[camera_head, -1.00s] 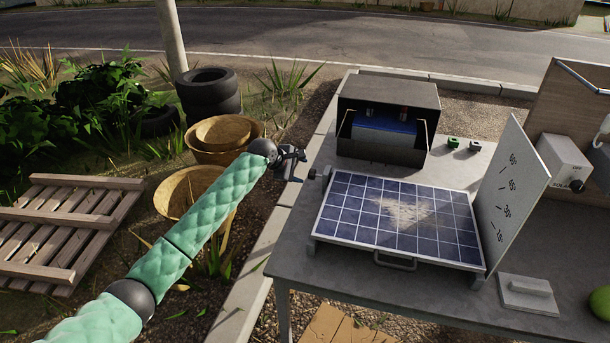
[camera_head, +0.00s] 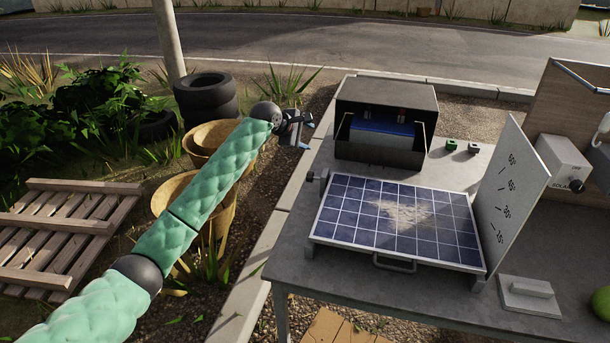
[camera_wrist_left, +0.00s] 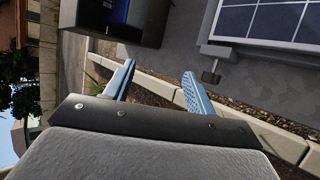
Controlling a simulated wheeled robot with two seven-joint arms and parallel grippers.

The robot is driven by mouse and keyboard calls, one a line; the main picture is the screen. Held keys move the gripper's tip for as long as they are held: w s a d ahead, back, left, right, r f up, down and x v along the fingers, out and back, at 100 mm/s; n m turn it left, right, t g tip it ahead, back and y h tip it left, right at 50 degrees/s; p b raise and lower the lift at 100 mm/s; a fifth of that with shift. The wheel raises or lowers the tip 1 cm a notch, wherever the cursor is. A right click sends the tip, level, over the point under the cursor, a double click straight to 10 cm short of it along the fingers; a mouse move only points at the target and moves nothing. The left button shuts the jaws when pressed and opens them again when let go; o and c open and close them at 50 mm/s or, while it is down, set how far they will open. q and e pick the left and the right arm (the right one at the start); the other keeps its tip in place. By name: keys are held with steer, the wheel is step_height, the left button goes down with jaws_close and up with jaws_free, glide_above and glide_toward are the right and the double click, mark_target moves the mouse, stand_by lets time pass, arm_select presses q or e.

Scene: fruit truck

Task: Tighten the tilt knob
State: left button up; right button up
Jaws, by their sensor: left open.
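The tilt knob (camera_head: 311,176) is a small dark knob on a short shaft at the left edge of the solar panel (camera_head: 400,217). The panel lies at a slight tilt on the grey table. In the left wrist view the knob (camera_wrist_left: 211,71) shows just right of the fingers, beside the panel frame (camera_wrist_left: 262,42). My left gripper (camera_head: 305,130) is open and empty, up and slightly left of the knob in the head view, and not touching it. Its two blue fingers (camera_wrist_left: 158,72) stand apart in the wrist view. My right gripper is not in view.
A dark open-fronted box (camera_head: 385,125) with a blue battery stands behind the panel. An angle-marked board (camera_head: 510,195) stands at the panel's right. A grey control box (camera_head: 565,160) and a white block (camera_head: 530,296) sit further right. Baskets (camera_head: 205,140) are left of the table.

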arm_select(q)
step_height(320, 180, up, 2)
steer(key=w+d+r, duration=0.1)
steer(key=w+d, duration=0.1)
steer(key=w, duration=0.1)
steer(key=n+g+y, duration=0.2)
steer(key=g+y, duration=0.1)
steer(key=g, duration=0.4)
glide_toward(314, 178)
steer(key=w+a, duration=0.1)
steer(key=a, duration=0.1)
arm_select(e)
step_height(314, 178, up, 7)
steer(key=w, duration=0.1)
arm_select(q)
steer(key=shift+p+x, duration=0.65)
steer(key=shift+x, duration=3.55)
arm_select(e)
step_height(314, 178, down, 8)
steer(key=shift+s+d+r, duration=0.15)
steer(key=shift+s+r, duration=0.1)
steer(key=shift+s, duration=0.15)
arm_select(q)
steer(key=c, duration=1)
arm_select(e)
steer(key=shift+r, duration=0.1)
